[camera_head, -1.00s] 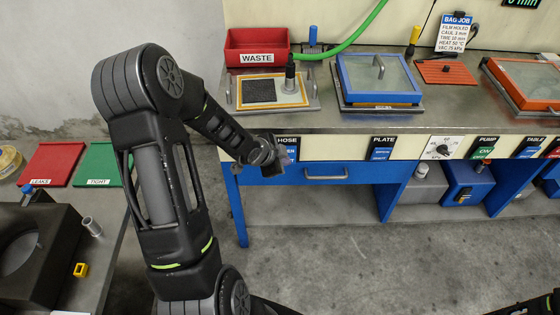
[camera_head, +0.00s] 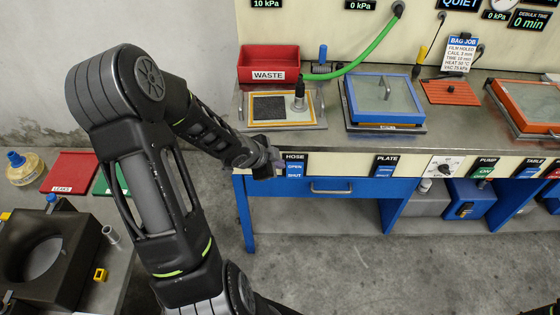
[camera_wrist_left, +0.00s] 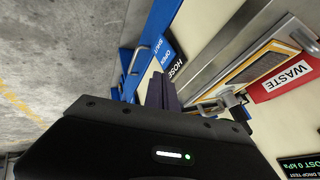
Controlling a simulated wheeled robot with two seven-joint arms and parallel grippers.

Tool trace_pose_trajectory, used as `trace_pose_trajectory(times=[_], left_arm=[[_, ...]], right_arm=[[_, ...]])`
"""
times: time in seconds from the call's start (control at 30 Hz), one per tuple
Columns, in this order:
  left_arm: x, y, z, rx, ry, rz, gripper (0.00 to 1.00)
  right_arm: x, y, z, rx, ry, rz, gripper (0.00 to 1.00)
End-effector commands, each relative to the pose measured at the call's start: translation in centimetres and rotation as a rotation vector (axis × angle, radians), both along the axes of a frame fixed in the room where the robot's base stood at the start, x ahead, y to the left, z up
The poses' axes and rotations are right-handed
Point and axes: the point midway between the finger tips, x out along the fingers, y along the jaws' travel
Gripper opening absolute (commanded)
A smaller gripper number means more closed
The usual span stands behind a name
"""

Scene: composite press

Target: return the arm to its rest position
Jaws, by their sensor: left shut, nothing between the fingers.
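My left arm comes up from the bottom left in the head view and reaches toward the bench front. My left gripper (camera_head: 268,160) is at its end, just left of the HOSE switch panel (camera_head: 294,165). In the left wrist view the fingers (camera_wrist_left: 161,92) are together and empty, pointing toward the blue drawer front and the HOSE label (camera_wrist_left: 172,65). I cannot tell from these views whether they touch the panel. My right gripper is not in view.
The steel bench holds a red WASTE bin (camera_head: 269,65), a framed dark sheet on a tray (camera_head: 283,108), a blue-framed glass lid (camera_head: 383,100) and an orange-framed one (camera_head: 527,104). A green hose (camera_head: 370,51) runs behind. A black mould block (camera_head: 50,250) stands lower left. The floor below is clear.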

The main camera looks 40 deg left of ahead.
Motion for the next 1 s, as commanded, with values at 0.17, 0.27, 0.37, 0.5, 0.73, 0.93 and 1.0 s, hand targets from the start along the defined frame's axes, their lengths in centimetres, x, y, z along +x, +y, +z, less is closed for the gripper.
trace_pose_trajectory(times=[0.17,0.27,0.37,0.5,0.73,0.93,1.0], left_arm=[[0.0,0.0,0.0,0.000,0.000,0.000,0.00],[0.0,0.0,0.0,-0.001,0.000,0.001,0.00],[0.1,0.0,0.0,-0.016,-0.002,0.018,0.00],[0.1,-0.1,0.0,-0.135,-0.014,0.178,0.00],[-2.2,-9.2,-7.8,-0.591,0.150,0.622,0.00],[-9.0,-21.8,-15.5,-0.760,0.465,0.893,0.00],[-12.1,-25.2,-17.4,-0.744,0.565,0.931,0.00]], right_arm=[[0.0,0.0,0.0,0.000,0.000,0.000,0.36],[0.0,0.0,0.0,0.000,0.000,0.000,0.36],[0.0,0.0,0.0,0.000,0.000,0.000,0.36],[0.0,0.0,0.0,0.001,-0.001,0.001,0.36],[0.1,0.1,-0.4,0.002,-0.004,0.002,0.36],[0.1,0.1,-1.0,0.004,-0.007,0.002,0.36],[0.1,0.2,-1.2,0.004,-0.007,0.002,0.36]])
